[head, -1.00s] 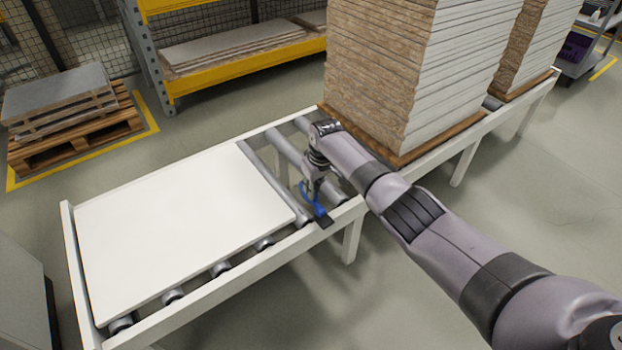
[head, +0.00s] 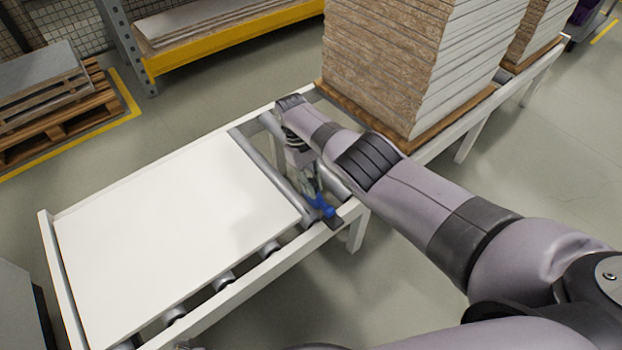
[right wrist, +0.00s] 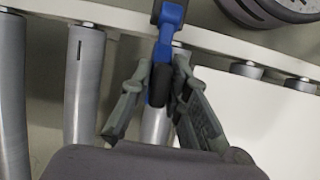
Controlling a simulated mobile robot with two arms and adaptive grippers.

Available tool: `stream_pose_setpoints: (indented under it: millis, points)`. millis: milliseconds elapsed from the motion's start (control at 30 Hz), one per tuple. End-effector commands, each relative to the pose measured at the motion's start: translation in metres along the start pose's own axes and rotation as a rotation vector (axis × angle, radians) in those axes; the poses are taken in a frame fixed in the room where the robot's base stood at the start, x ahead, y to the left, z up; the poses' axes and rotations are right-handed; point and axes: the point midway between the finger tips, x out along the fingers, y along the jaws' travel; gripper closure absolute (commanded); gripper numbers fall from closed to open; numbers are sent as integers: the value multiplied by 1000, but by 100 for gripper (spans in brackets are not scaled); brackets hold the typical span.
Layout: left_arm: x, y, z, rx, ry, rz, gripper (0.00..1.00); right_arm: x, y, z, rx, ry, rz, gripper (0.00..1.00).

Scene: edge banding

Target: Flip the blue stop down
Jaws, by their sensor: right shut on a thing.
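The blue stop (head: 323,207) is a small blue lever on a dark base at the near rail of the roller conveyor, just right of the white board (head: 180,230). My right gripper (head: 310,184) comes over the rollers and is at the stop's free end. In the right wrist view the stop (right wrist: 169,35) runs from the rail down between the two fingers (right wrist: 162,92), which close on its black tip. The stop's exact tilt is hard to tell, as my gripper partly hides it. My left gripper is not in view.
A tall stack of boards (head: 385,70) stands on the conveyor just beyond my right arm. The conveyor's white near rail (head: 240,285) runs below the board. A pallet (head: 50,125) and a yellow rack (head: 230,38) stand behind, with open floor between.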

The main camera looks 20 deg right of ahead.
Motion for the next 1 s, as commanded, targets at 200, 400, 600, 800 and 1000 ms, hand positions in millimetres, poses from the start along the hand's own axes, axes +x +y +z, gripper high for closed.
stream_pose_setpoints:
  millis: [200, 400, 600, 800, 1000]
  points:
    - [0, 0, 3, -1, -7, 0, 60, 2, -1, 0, 0, -2, -1, 100]
    - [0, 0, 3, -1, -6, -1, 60, 2, -1, 0, 0, -3, -1, 82]
    - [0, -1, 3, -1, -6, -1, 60, 2, -1, 0, 0, -3, 0, 68]
    - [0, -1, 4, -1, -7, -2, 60, 1, 0, 1, 0, -4, 0, 67]
    - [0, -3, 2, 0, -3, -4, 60, -6, 0, 0, 0, -1, 0, 67]
